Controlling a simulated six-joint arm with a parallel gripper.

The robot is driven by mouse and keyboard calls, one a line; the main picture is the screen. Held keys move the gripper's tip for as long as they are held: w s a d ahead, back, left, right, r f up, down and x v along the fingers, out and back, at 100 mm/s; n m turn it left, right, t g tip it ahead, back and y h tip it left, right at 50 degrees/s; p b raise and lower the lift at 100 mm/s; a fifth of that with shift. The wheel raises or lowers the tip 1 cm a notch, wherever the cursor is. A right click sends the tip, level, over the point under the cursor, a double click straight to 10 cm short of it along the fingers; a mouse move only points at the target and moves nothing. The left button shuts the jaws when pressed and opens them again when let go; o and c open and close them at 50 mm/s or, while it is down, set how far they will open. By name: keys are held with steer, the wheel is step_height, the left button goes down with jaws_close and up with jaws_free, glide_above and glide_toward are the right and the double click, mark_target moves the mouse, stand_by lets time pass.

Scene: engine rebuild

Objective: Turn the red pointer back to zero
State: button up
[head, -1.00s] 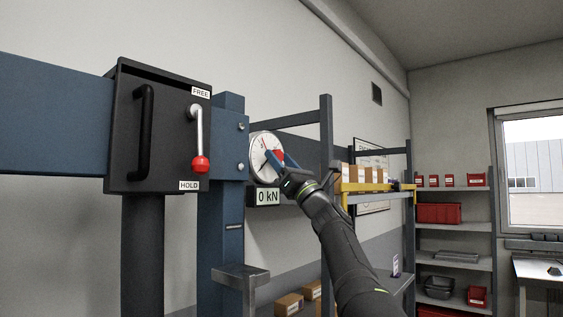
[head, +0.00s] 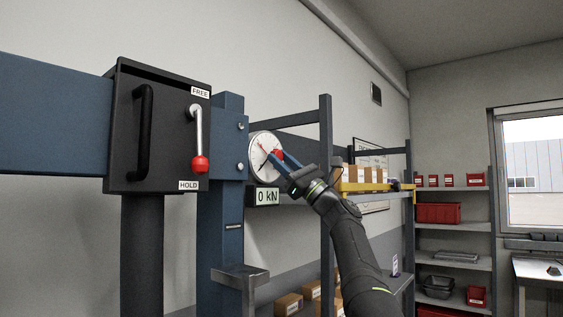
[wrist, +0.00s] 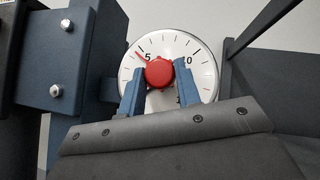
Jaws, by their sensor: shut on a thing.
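The round white dial gauge (head: 259,171) hangs beside the blue press column, and it also shows in the wrist view (wrist: 174,43). A red knob (wrist: 159,72) sits at its centre. The thin red pointer (wrist: 140,56) reaches up and left, close to the 5 mark; its tip also shows in the head view (head: 262,147). My gripper (wrist: 161,77) has its two blue fingers on either side of the knob and is shut on it. In the head view my gripper (head: 281,158) meets the dial from the lower right. The lower dial and its zero mark are hidden.
A "0 kN" plate (head: 267,197) sits below the dial. Left of it are the blue column (head: 228,200) and a black box (head: 165,130) with a red-tipped lever (head: 200,164), low near HOLD. Shelving with boxes (head: 352,175) stands behind my arm.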

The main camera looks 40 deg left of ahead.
steer(key=shift+w+n+g+h, duration=0.1)
steer(key=shift+n+g+h, duration=1)
steer(key=shift+n+g, duration=0.95)
steer(key=shift+n+g+h, duration=0.45)
steer(key=shift+n+h, duration=0.45)
steer(key=shift+n, duration=0.75)
steer(key=o, duration=1)
steer(key=shift+c, duration=0.2)
steer(key=shift+v, duration=0.75)
steer(key=v, duration=1.6)
